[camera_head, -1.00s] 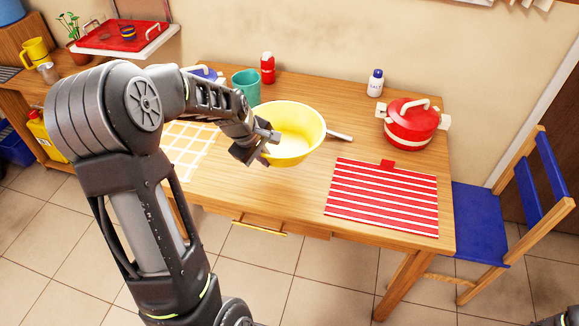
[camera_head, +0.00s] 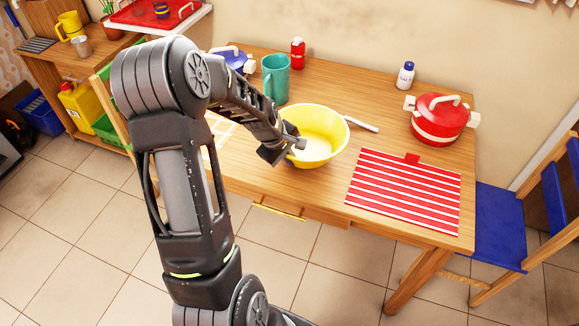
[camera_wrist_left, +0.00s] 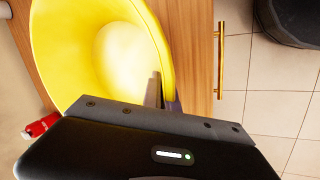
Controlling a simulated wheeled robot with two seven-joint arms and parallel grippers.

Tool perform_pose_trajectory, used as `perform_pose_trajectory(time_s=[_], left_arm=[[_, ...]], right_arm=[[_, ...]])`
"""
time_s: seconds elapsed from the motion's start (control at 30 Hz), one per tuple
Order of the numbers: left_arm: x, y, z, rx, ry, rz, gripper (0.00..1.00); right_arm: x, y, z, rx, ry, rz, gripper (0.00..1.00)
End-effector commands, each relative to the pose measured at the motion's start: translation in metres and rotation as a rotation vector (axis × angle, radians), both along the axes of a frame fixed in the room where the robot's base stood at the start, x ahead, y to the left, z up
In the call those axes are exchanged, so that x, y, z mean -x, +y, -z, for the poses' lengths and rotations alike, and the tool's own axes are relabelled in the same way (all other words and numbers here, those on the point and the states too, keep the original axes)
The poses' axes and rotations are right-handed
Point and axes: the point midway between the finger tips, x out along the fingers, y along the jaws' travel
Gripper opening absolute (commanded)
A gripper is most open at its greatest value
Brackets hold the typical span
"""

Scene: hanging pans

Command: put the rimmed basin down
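The rimmed basin (camera_head: 322,138) is yellow and upright over the middle of the wooden table (camera_head: 245,185), near its front edge. I cannot tell whether its bottom touches the table top. My left gripper (camera_head: 290,147) is at the basin's left rim in the head view, shut on it. The left wrist view shows the basin (camera_wrist_left: 75,45) close up, with one finger inside the wall and one outside. The basin hides the table under it. My right gripper is not in view.
A red striped mat (camera_head: 403,190) lies right of the basin. A utensil handle (camera_head: 362,124) shows behind it. A teal mug (camera_head: 275,78), a red bottle (camera_head: 297,53), a white bottle (camera_head: 405,75) and a red pot (camera_head: 440,118) stand farther back. A blue chair (camera_head: 497,225) is at the right.

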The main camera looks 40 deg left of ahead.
Motion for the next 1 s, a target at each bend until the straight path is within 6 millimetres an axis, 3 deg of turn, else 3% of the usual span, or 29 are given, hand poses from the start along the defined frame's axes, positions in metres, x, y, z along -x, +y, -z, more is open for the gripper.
perform_pose_trajectory(time_s=[0.3, 0.67, 1.0], left_arm=[[0.001, 0.0, 0.036, 0.002, 0.002, -0.001, 0.0], [0.0, 0.0, 0.04, 0.0, 0.0, -0.001, 0.0], [0.0, 0.0, 0.039, 0.0, 0.001, -0.001, 0.24]], right_arm=[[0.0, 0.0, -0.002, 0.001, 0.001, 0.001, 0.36], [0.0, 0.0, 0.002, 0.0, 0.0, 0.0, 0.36], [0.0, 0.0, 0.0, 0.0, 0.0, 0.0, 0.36]])
